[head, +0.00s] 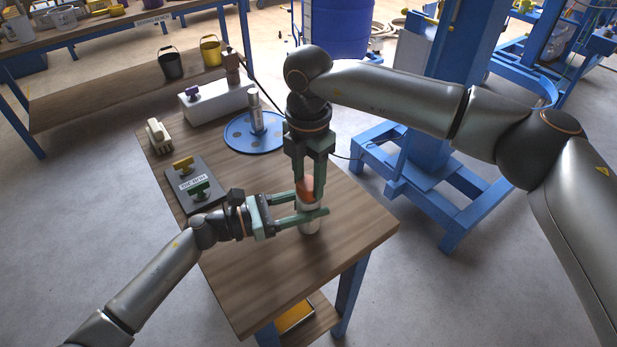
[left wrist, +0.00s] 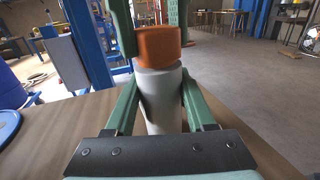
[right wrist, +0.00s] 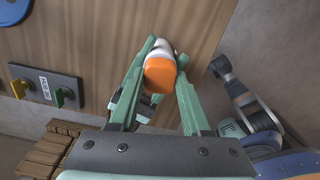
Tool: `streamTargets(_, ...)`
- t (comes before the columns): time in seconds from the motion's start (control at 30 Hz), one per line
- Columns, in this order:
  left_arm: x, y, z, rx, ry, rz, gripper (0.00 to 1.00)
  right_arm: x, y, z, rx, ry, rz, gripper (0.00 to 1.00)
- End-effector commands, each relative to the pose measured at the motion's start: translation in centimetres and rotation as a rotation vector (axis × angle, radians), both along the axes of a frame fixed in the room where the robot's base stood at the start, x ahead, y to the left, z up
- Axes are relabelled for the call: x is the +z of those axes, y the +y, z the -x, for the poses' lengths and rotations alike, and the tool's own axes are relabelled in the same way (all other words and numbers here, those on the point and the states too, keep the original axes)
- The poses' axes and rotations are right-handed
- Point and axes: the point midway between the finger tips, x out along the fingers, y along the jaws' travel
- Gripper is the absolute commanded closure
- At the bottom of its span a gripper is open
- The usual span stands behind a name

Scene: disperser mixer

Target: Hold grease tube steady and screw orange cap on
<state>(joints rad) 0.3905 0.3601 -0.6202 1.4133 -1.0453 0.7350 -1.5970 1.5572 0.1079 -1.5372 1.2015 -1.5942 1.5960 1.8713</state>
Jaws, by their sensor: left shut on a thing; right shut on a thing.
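The white grease tube (left wrist: 160,95) stands upright on the wooden table; its lower part shows in the head view (head: 310,226). My left gripper (head: 322,214) comes in level from the left and is shut around the tube's body. The orange cap (left wrist: 158,46) sits at the top of the tube, and in the head view (head: 306,188) it is between the fingers of my right gripper (head: 305,190). My right gripper points straight down and is shut on the cap, which also shows in the right wrist view (right wrist: 160,74). The seam between cap and tube shows no clear gap.
A dark board (head: 211,195) with yellow and green handles lies left of my left gripper. Behind are a round blue plate (head: 240,142) with an upright cylinder and a white box (head: 215,106). The front of the table (head: 255,290) is clear.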

Motion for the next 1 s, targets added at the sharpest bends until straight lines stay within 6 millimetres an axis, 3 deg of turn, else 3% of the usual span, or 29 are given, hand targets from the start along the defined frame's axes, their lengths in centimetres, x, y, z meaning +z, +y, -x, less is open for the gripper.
streamTargets(0.57,-0.64,0.13,0.09,0.002,0.008,-0.011,0.98,0.34,0.11,-0.06,-0.097,-0.003,-0.005,1.0)
streamTargets(0.6,-0.63,0.13,0.09,0.002,0.008,-0.011,0.98,0.34,0.11,-0.06,-0.097,-0.003,-0.005,0.49)
streamTargets(0.87,-0.58,0.1,0.11,0.001,0.007,-0.009,0.98,0.15,0.06,-0.03,-0.096,-0.002,-0.002,0.2)
streamTargets(1.0,-0.55,0.09,0.11,0.0,0.006,-0.008,0.98,0.09,0.04,-0.01,-0.096,-0.001,-0.001,0.17)
